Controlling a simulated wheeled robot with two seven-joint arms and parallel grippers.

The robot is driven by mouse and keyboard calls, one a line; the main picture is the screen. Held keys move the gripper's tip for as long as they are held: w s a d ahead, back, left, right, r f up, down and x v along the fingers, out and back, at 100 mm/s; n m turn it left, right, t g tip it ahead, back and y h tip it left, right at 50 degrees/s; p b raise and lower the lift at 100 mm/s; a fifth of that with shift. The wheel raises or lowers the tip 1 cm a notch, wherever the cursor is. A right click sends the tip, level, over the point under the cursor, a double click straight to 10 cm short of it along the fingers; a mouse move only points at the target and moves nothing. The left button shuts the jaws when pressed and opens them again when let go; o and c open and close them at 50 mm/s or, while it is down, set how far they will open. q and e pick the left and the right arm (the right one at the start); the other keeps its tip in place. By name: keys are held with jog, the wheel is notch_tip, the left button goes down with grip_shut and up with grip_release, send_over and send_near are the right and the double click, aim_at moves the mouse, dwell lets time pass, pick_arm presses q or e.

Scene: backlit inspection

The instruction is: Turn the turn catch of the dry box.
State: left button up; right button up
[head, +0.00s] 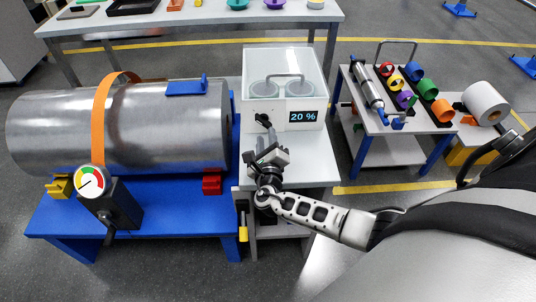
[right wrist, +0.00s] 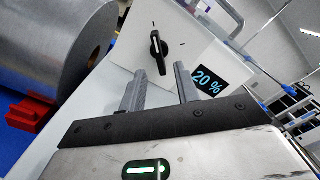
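The dry box (head: 283,62) is a white box with a clear upper part, standing on a small table. Its display reads 20 %, also visible in the right wrist view (right wrist: 206,82). The black turn catch (head: 264,121) is on its front, left of the display; in the right wrist view the turn catch (right wrist: 158,50) stands nearly upright. My right gripper (head: 262,147) is in front of the box, just below the catch. In the right wrist view its fingers (right wrist: 160,84) are apart with nothing between them, short of the catch. My left gripper is not in view.
A large metal cylinder (head: 150,125) lies on a blue stand at left, with a round gauge (head: 90,180) in front. A small cart (head: 398,120) with coloured rolls stands at right. A long table (head: 190,18) is behind. Floor between box table and cart is free.

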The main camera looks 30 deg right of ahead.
jog(key=v, duration=1)
jog(key=shift+s, duration=0.35)
jog(key=shift+a, duration=0.15)
jog(key=s+d+m+g+y, duration=0.15)
jog(key=s+m+g, duration=0.8)
jog(key=m, duration=1.15)
jog(key=s+a+r+m+g+y, duration=0.2)
jog(key=s+a+r+m+y, duration=0.45)
jog(key=m, duration=0.85)
jog(key=w+a+f+t+y, duration=0.3)
jog(key=a+f+t+y, duration=0.1)
jog(key=a+f+t, duration=0.2)
jog(key=shift+a+f+t+y, duration=0.35)
jog(key=shift+a+f, duration=0.15)
jog(key=shift+f, duration=0.35)
